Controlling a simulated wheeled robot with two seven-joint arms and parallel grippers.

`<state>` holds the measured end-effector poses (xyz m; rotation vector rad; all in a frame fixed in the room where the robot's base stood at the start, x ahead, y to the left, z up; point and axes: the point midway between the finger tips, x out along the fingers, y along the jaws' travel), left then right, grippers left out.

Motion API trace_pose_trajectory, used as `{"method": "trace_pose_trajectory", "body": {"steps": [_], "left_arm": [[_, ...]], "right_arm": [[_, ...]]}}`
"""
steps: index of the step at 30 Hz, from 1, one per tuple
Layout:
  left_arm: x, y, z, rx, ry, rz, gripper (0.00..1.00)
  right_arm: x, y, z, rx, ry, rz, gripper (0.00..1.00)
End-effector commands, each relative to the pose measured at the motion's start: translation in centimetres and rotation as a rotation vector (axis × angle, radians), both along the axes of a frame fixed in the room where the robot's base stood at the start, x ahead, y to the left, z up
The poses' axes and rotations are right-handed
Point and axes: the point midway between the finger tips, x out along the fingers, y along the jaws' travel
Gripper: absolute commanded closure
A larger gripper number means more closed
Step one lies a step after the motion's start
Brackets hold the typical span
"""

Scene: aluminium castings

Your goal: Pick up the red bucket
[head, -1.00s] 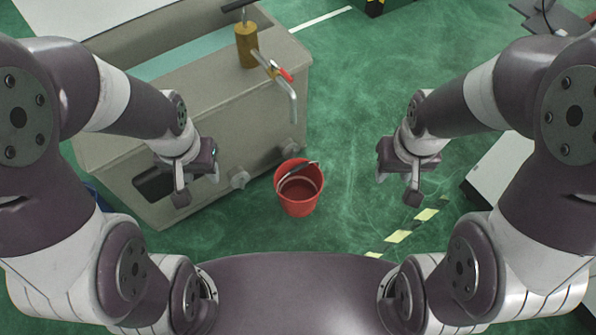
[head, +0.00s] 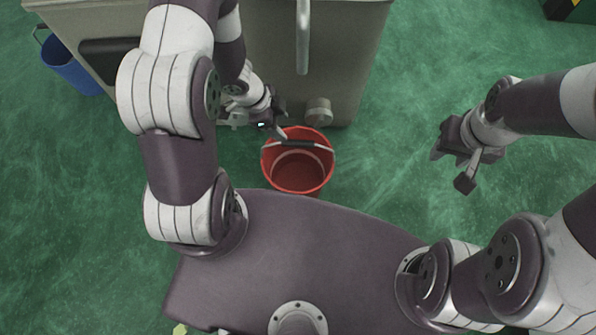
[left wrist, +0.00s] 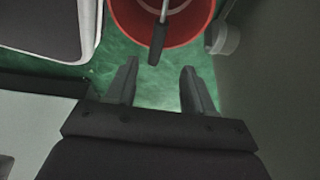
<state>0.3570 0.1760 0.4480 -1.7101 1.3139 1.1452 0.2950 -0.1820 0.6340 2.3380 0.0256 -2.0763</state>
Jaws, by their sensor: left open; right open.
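The red bucket (head: 297,176) stands upright on the green floor in front of the grey cabinet, close to my base. Its handle (head: 294,144) has a dark grip and lies across the far side of the rim. My left gripper (head: 273,120) is open and empty just beyond the bucket's far left rim, near the handle. In the left wrist view the bucket (left wrist: 187,30) is at the top, and the handle grip (left wrist: 157,44) hangs ahead of the two spread fingers (left wrist: 157,85), not between them. My right gripper (head: 462,165) is open and empty, well to the right of the bucket.
The grey cabinet (head: 345,50) stands right behind the bucket, with a metal spout (head: 303,35) and a round knob (head: 318,112) on its front. A blue bucket (head: 70,68) stands at the far left. The floor to the right is clear.

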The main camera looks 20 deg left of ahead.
Motion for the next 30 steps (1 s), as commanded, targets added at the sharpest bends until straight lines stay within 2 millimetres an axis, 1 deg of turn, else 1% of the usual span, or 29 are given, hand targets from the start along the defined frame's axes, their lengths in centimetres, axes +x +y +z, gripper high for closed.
{"method": "trace_pose_trajectory", "body": {"steps": [1, 6, 9, 14, 17, 19, 21, 23, 28, 29, 30], "left_arm": [[-0.1, -0.3, -1.8, -0.008, 0.003, -0.015, 0.47], [0.1, -1.9, -5.5, -0.012, 0.004, -0.026, 0.47], [0.3, -2.6, -6.9, -0.012, 0.003, -0.024, 0.47], [0.4, -3.2, -7.9, -0.011, 0.003, -0.022, 0.47], [0.6, -3.8, -9.5, -0.011, 0.003, -0.024, 0.47], [0.7, -4.5, -10.9, -0.011, 0.003, -0.024, 0.47], [0.9, -5.0, -11.9, -0.011, 0.002, -0.023, 0.47], [1.0, -5.2, -12.2, -0.011, 0.001, -0.022, 0.47], [1.0, -5.3, -11.8, -0.010, 0.002, -0.020, 0.47], [1.0, -5.3, -11.8, -0.010, 0.002, -0.020, 0.51], [1.0, -5.3, -11.8, -0.010, 0.002, -0.020, 0.64]], "right_arm": [[0.0, 0.0, -1.4, 0.000, -0.001, 0.000, 0.57], [0.0, 0.0, -4.5, 0.000, -0.001, 0.000, 0.57], [0.0, 0.0, -5.6, 0.000, -0.001, 0.000, 0.57], [0.0, 0.0, -6.4, 0.000, -0.001, 0.000, 0.57], [0.0, 0.0, -8.1, 0.000, -0.001, 0.000, 0.57], [0.0, 0.0, -9.7, 0.000, -0.001, 0.000, 0.57], [0.0, 0.0, -10.6, 0.000, 0.000, 0.000, 0.57], [0.0, 0.0, -10.8, 0.000, 0.000, 0.000, 0.57], [0.0, 0.0, -10.3, 0.000, -0.001, 0.000, 0.57], [0.0, 0.0, -10.3, 0.000, -0.001, 0.000, 0.57], [0.0, 0.0, -10.3, 0.000, -0.001, 0.000, 0.57]]}}
